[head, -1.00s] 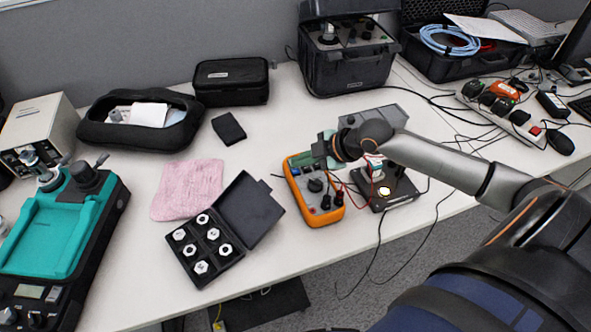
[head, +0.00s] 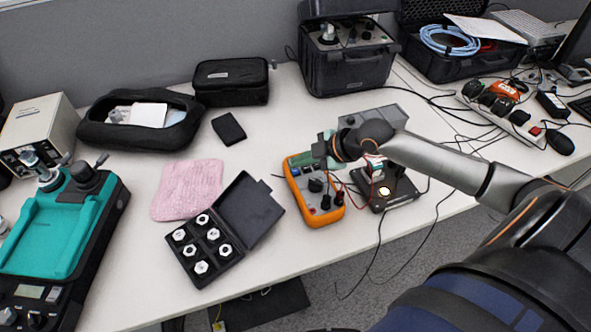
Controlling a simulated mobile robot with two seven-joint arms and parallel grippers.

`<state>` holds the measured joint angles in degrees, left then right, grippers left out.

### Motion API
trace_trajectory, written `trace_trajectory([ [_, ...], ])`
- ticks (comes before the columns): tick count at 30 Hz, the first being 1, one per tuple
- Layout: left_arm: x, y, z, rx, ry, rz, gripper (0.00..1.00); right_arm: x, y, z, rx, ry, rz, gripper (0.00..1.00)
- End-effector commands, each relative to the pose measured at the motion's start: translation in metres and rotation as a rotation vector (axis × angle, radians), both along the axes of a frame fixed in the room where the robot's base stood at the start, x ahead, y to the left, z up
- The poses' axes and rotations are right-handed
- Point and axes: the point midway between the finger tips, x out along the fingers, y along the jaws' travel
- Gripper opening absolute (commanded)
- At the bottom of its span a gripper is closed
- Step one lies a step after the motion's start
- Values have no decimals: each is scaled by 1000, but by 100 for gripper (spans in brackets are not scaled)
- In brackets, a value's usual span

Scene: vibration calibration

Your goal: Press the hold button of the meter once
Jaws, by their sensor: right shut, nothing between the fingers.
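The meter (head: 318,209) is an orange handheld multimeter with a dark dial and a greenish display, lying on the white table right of centre. Leads are plugged in at its lower end. My right gripper (head: 324,150) is over the upper right end of the meter, near the display. It is shut and holds nothing. The arm and gripper hide part of the meter's top, and I cannot make out the hold button or whether the fingers touch the meter. My left gripper is not in view.
A black device with a lit round spot (head: 385,194) stands just right of the meter, with loose wires. An open black case of metal fittings (head: 213,238) and a pink cloth (head: 188,190) lie to the left. A teal-topped instrument (head: 50,240) stands far left.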

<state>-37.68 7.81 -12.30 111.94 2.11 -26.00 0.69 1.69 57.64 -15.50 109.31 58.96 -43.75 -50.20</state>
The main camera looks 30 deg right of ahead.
Motion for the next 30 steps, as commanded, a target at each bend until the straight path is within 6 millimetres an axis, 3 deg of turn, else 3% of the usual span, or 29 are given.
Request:
trace_trajectory([
  [30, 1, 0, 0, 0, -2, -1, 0, 0, 0, -8, 0, 0, 0, 0],
])
